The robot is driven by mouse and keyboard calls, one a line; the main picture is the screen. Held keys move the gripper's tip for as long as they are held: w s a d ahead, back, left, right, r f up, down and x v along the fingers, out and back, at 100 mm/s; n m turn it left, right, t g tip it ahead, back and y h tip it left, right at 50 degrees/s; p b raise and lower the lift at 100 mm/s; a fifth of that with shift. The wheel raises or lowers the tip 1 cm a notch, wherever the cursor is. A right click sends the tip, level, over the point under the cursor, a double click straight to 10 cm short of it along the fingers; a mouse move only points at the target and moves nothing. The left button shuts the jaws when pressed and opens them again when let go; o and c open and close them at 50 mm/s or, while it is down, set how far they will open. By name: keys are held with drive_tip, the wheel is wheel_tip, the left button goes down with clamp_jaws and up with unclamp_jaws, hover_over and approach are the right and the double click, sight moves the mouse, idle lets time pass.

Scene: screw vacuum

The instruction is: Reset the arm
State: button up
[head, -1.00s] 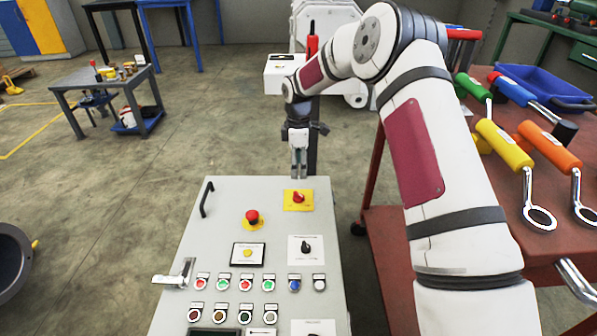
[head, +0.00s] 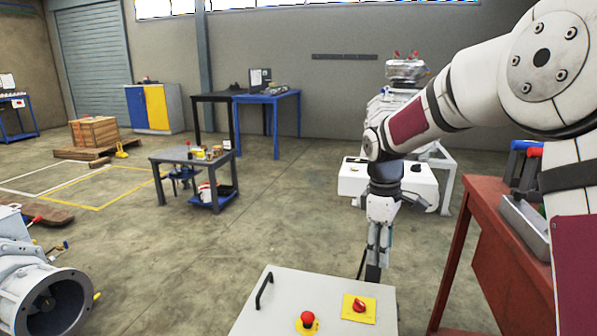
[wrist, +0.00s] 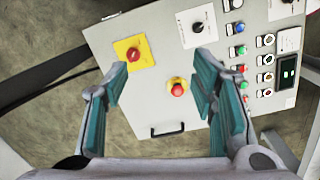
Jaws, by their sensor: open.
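My arm comes in from the right of the head view and bends down, so my gripper (head: 378,262) hangs pointing down just beyond the far edge of the grey control panel (head: 285,305). In the wrist view my gripper (wrist: 165,95) is open, its teal-padded fingers wide apart with nothing between them. Past the fingertips the panel (wrist: 150,70) shows, with a red emergency button (wrist: 177,89) and a red rotary switch on a yellow plate (wrist: 133,54). The button (head: 307,319) and switch (head: 359,305) also show in the head view.
A red table (head: 490,240) stands close on the right with a grey tray on it. A white machine (head: 400,185) is behind my gripper. A small grey table (head: 190,165) stands left of centre, and a grey pump (head: 40,290) lies at lower left. Floor between is clear.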

drive_tip(key=s+r+m, duration=0.3)
drive_tip(key=s+r, duration=0.2)
drive_tip(key=s, duration=0.5)
drive_tip(key=s+r+m, duration=0.3)
drive_tip(key=s+r, duration=0.3)
drive_tip(key=s, duration=0.4)
drive_tip(key=s+f+m+y, duration=0.1)
drive_tip(key=s+f+m, duration=0.15)
drive_tip(key=s, duration=0.85)
drive_tip(key=s+f+m, duration=0.1)
drive_tip(key=s+m, duration=0.2)
drive_tip(key=s, duration=0.8)
wheel_tip(320, 180, up, 31)
drive_tip(key=t+p, duration=0.4)
drive_tip(key=p, duration=2.5)
drive_tip(key=shift+w+f, duration=0.15)
drive_tip(key=shift+f, duration=0.05)
drive_tip(key=shift+d, duration=0.1)
